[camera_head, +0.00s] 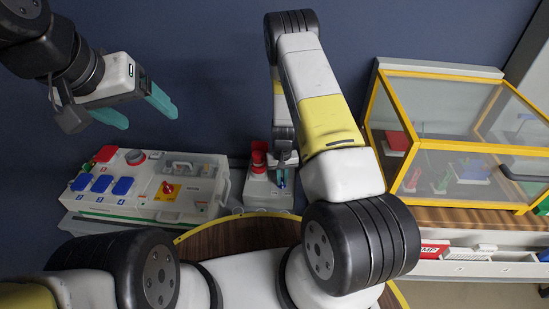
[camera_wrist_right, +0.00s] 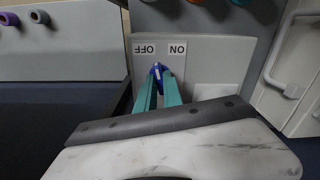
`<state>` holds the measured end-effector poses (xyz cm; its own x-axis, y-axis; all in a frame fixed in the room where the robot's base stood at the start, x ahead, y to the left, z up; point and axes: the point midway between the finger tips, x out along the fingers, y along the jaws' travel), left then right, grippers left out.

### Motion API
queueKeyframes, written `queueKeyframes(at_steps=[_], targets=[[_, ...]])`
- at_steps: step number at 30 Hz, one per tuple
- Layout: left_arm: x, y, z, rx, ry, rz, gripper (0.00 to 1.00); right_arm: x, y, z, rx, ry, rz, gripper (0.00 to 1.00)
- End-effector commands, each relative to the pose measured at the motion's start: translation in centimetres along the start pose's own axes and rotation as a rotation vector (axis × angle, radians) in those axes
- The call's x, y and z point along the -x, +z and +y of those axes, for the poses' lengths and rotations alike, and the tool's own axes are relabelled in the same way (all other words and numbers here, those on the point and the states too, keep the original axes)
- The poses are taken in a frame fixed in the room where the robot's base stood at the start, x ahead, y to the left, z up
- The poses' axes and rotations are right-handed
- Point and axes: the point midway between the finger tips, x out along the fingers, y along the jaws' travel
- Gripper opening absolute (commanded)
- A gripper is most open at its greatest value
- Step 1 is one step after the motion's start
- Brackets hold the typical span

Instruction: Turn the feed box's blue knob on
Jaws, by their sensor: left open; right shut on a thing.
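The feed box (camera_head: 262,196) is a small light grey box with a red button on top, standing at the middle of the bench. Its blue knob (camera_wrist_right: 157,69) sits on a grey panel below upside-down OFF and ON labels (camera_wrist_right: 160,49), OFF on the left and ON on the right. My right gripper (camera_wrist_right: 160,80) is shut on the blue knob, with a teal finger on each side of it. The fingers hide part of the knob, so its exact angle is hard to tell. My left gripper (camera_head: 146,111) is open and empty above the left box.
A larger grey box (camera_head: 150,190) with blue socket covers, red parts and a yellow-backed red switch stands at left. A yellow-framed clear case (camera_head: 455,135) stands on a wooden shelf at right. My right arm crosses the middle.

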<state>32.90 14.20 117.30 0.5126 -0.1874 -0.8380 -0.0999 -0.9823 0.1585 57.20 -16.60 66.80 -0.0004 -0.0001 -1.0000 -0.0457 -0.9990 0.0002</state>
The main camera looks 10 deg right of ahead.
Motion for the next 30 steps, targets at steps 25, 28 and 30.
queueKeyframes(at_steps=[25, 28, 30], targets=[[0.0, 0.0, 0.0, 0.0, 0.0, 0.0, 0.77, 0.04, -0.04, -0.05, -0.779, 0.0, 0.001, 0.0], [0.0, 0.0, 0.0, 0.0, 0.0, 0.0, 0.77, 0.04, -0.04, -0.06, -0.85, 0.0, 0.001, 0.0], [0.0, 0.0, 0.0, 0.0, 0.0, 0.0, 0.77, 0.04, -0.04, -0.03, -0.892, 0.0, 0.001, 0.0]])
